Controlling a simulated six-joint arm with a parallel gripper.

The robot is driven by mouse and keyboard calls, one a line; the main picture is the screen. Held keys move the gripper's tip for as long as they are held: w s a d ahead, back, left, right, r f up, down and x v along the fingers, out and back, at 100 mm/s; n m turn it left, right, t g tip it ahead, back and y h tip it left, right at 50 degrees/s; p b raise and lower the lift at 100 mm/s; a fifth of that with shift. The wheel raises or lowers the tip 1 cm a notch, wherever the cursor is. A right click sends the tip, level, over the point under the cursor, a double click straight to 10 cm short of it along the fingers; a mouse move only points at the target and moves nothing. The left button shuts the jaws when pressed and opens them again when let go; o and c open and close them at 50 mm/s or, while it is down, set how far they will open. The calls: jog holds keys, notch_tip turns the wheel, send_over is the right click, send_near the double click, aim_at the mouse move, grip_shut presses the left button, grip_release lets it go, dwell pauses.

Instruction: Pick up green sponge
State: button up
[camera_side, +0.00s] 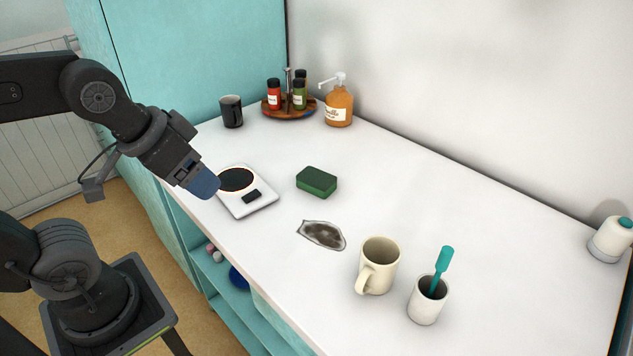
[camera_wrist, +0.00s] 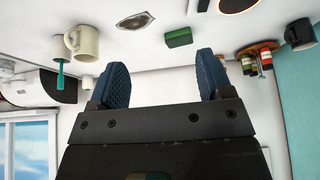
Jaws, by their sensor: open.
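The green sponge (camera_side: 317,181) is a dark green block lying flat on the white counter, right of the kitchen scale. It also shows in the wrist view (camera_wrist: 179,37), beyond the gap between my fingers. My gripper (camera_side: 203,184) is at the counter's left edge in the side view, beside the scale and apart from the sponge. In the wrist view its two blue fingers (camera_wrist: 160,82) are spread wide with nothing between them.
A kitchen scale (camera_side: 263,204) lies between my gripper and the sponge. A spice rack (camera_side: 289,112), soap bottle (camera_side: 339,106) and black mug (camera_side: 231,111) stand behind.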

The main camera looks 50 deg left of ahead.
jog(key=shift+o, duration=1.4)
jog(key=shift+r, duration=0.1)
jog(key=m+g, duration=0.6)
jog(key=m, duration=1)
send_over(316, 177)
notch_tip(316, 177, down, 5)
notch_tip(316, 177, down, 14)
jog(key=shift+r, duration=0.2)
